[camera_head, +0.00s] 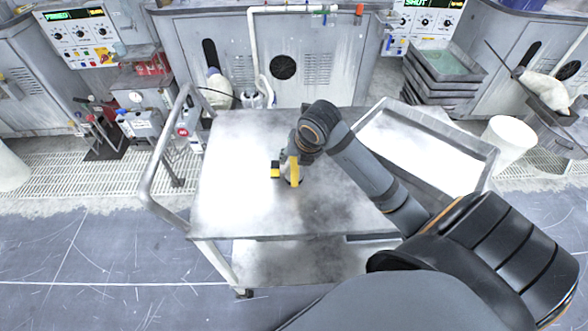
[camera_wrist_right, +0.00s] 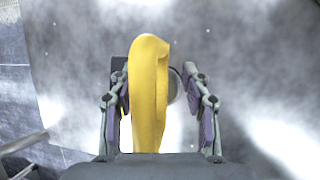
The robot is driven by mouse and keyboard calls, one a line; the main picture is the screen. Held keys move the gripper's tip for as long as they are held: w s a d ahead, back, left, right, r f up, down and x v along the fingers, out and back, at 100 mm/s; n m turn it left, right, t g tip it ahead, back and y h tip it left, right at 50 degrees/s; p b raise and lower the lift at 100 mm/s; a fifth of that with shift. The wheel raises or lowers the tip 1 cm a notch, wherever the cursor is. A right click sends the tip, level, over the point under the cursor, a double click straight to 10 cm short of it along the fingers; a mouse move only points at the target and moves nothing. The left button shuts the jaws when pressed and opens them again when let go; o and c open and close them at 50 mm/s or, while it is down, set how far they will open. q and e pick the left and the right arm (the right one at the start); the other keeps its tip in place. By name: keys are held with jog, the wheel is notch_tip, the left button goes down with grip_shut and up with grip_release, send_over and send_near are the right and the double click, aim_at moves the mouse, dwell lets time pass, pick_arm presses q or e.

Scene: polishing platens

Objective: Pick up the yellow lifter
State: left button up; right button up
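The yellow lifter (camera_head: 294,174) is on the top of the grey metal cart (camera_head: 232,205), left of the tray. In the head view it is partly hidden by my right gripper (camera_head: 290,163), which points down over it. In the right wrist view, the curved yellow lifter (camera_wrist_right: 149,95) stands between the two fingers of my right gripper (camera_wrist_right: 160,90). It is close to the left finger, and a gap shows between it and the right finger. A grey round part shows behind it. My left gripper is not in view.
A grey tray (camera_head: 482,178) lies on the right part of the cart. The cart has a raised tubular handle (camera_head: 150,180) on the left. A white bucket (camera_head: 508,140) stands right of the cart, and machines line the back. The cart's left part is clear.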

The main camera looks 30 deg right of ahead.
grip_shut()
jog(key=shift+r, duration=0.1)
jog(key=shift+d+r, duration=0.1)
jog(key=shift+r, duration=0.4)
notch_tip(320, 180, up, 2)
jog(key=shift+r, duration=0.25)
jog(key=s+r+p, duration=0.9)
jog(key=s+p, duration=0.5)
jog(key=p, duration=0.8)
jog(key=shift+a+r, duration=0.25)
jog(key=shift+a, duration=0.2)
